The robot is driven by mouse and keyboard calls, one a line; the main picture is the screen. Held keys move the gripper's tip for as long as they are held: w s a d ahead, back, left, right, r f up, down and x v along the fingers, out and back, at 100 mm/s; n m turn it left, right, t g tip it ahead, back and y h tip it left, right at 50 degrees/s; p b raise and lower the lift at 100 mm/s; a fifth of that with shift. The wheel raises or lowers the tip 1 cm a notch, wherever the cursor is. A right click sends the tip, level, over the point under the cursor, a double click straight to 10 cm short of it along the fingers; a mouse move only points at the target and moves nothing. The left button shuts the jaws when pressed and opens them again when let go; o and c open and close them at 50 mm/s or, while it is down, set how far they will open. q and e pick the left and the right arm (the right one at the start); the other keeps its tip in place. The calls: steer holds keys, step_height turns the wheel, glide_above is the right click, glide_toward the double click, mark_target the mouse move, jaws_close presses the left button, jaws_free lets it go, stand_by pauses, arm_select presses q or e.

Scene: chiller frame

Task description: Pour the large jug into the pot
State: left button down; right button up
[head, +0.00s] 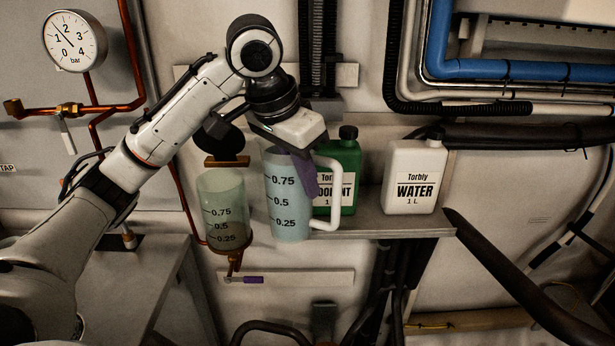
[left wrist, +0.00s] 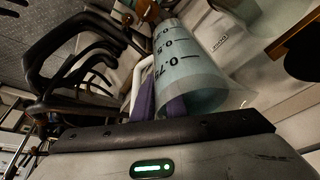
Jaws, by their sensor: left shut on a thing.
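The large jug (head: 286,215) is pale blue and see-through, with a white handle and marks from 0.25 to 0.75. It is close to upright, its base overlapping the shelf's left end; I cannot tell whether it touches. My left gripper (head: 305,172) is shut on it from above, a purple finger showing between body and handle. In the left wrist view the jug (left wrist: 190,65) lies beyond the purple fingers (left wrist: 173,108). The pot, a clear greenish marked vessel (head: 222,200), stands just left of the jug, apart from it, its top open. My right gripper is not in view.
A shelf (head: 400,226) carries a green bottle (head: 347,170) behind the jug and a white water bottle (head: 410,178) farther right. A dark round lid (head: 218,138) with a brown bar is above the pot. Copper pipes and a gauge (head: 74,41) are at left.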

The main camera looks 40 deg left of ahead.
arm_select(q)
steer(key=shift+r, duration=0.15)
steer(key=shift+s+a+r+h, duration=0.1)
steer(key=shift+a+r+h, duration=0.25)
steer(key=shift+r+h, duration=0.4)
stand_by(0.4)
steer(key=shift+f+t, duration=0.1)
steer(key=shift+t, duration=0.2)
